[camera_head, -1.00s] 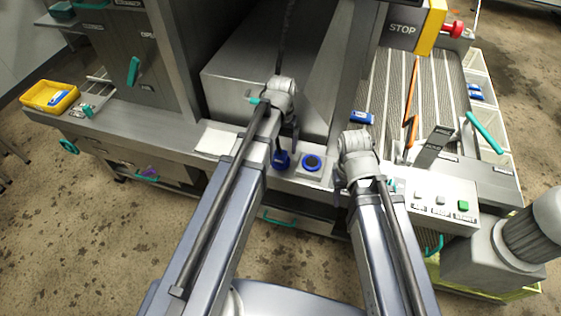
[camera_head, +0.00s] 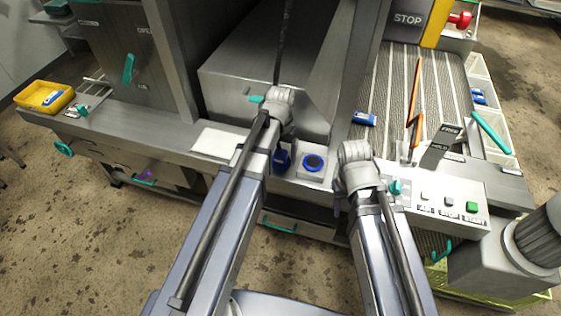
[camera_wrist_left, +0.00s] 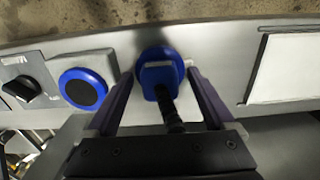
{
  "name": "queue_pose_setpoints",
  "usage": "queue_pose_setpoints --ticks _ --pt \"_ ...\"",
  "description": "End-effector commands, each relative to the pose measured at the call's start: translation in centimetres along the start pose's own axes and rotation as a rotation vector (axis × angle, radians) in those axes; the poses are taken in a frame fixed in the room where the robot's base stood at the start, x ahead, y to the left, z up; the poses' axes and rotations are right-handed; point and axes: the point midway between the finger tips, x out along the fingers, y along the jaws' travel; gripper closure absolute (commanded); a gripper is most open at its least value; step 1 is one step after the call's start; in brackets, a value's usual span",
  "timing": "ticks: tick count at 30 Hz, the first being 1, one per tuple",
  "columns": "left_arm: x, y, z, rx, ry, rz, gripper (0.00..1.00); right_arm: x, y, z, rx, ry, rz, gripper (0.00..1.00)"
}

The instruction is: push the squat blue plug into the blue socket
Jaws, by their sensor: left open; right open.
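The squat blue plug (camera_head: 282,159) stands on the front ledge, partly covered by my left arm in the head view. The left wrist view shows its round blue base and blue grip (camera_wrist_left: 157,74), with a black stem toward me. My left gripper (camera_wrist_left: 161,80) is open, one finger on each side of the plug. The blue socket (camera_head: 314,163), a blue ring with a dark centre on a pale plate, lies just right of the plug; in the left wrist view the socket (camera_wrist_left: 83,88) is left of the fingers. My right gripper (camera_head: 339,205) is open, mostly hidden under its wrist.
A white panel (camera_head: 218,142) lies left of the plug on the ledge. A black knob (camera_wrist_left: 22,89) sits beyond the socket in the left wrist view. A control box with buttons (camera_head: 448,202) is at right. A blue-and-white block (camera_head: 364,119) lies on the conveyor side.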

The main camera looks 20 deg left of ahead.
Motion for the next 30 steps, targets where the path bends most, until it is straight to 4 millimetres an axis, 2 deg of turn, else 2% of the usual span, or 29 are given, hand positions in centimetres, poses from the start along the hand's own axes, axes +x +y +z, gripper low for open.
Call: queue_pose_setpoints --ticks 4,26,30 --pt "-0.04 0.0 0.0 0.0 0.0 0.0 0.12 -0.04 0.0 0.0 0.0 0.0 0.0 0.5" --pt "-0.03 0.0 0.0 0.0 0.0 0.0 0.95 -0.03 0.0 0.0 0.0 0.0 0.0 0.5" --pt "-0.04 0.0 0.0 0.0 0.0 0.0 0.97 -0.04 0.0 0.0 0.0 0.0 0.0 0.5"
